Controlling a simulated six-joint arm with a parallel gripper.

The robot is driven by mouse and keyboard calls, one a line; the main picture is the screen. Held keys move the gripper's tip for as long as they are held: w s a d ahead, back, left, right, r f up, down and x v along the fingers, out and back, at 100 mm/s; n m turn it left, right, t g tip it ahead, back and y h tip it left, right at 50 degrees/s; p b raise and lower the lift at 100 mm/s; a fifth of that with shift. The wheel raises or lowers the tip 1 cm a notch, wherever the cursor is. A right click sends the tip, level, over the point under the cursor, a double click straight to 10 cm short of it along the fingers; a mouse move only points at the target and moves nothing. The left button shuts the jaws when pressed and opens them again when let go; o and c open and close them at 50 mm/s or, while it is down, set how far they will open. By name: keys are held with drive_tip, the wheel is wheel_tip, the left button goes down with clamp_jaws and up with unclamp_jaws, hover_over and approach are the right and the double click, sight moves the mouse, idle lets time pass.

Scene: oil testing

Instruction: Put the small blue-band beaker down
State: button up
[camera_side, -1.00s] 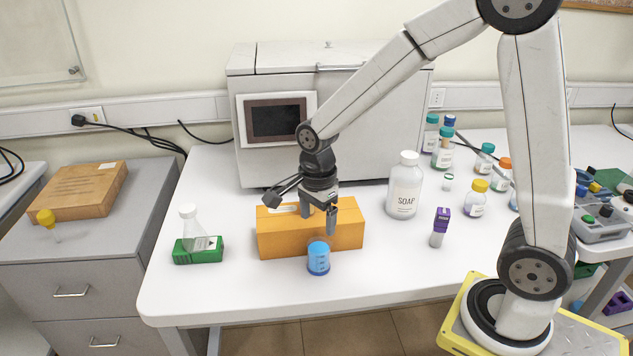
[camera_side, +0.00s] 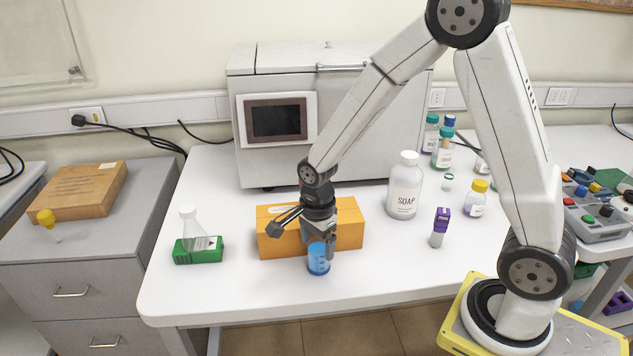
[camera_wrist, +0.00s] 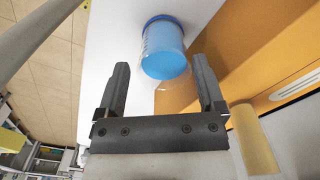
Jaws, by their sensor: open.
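The small blue-band beaker (camera_side: 318,265) stands upright on the white table, just in front of the orange box. It looks filled with blue. In the wrist view the beaker (camera_wrist: 163,52) shows a darker blue band at its far end and a clear part nearer my gripper. My gripper (camera_side: 320,248) is low over the beaker, pointing down, and its fingers overlap the beaker's upper part in the side view. In the wrist view my gripper (camera_wrist: 160,63) is open, with visible room between each finger and the beaker. I cannot tell how far the fingers reach around it.
The orange box (camera_side: 350,232) stands close behind the beaker. A flask (camera_side: 191,222) in a green holder (camera_side: 197,255) is to the left. A soap bottle (camera_side: 404,190) and a purple-capped vial (camera_side: 440,228) are to the right. The table front is clear.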

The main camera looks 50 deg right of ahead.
sight(317, 259)
drive_tip(key=shift+f, duration=0.15)
drive_tip(key=shift+w+d+f, duration=0.1)
drive_tip(key=shift+w+f, duration=0.05)
drive_tip(key=shift+f, duration=2.3)
clamp_jaws()
drive_tip(key=shift+r, duration=0.2)
wheel_tip(317, 259, up, 10)
drive_tip(key=shift+f, duration=0.15)
